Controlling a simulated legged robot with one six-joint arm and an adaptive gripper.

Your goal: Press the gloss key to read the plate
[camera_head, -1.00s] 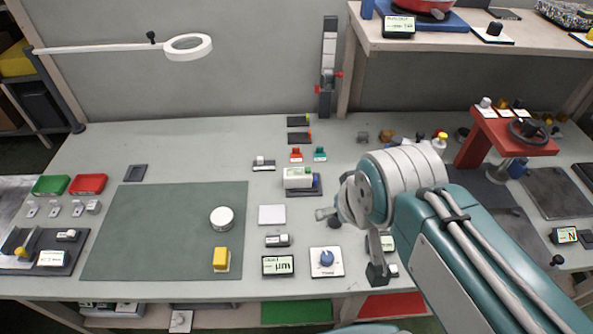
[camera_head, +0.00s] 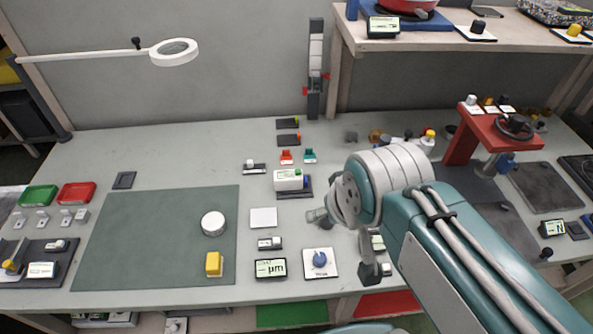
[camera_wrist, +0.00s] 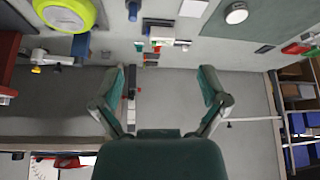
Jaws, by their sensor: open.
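A flat white square plate (camera_head: 263,218) lies on the table right of the green mat. A white device with a green mark (camera_head: 289,180) sits on a dark base behind it. A small grey-white unit with a display (camera_head: 269,243) lies in front of the plate. I cannot tell which part is the gloss key. My gripper (camera_wrist: 162,76) is open and empty in the wrist view, with its fingers wide apart. In the head view my arm hides most of it, right of the plate. The white device also shows beyond the fingers in the wrist view (camera_wrist: 160,34).
A display reading "µm" (camera_head: 270,268) and a blue knob on a white base (camera_head: 320,260) stand near the front edge. A white puck (camera_head: 213,223) and yellow block (camera_head: 214,264) are on the green mat (camera_head: 150,235). A red stand (camera_head: 470,137) is at right.

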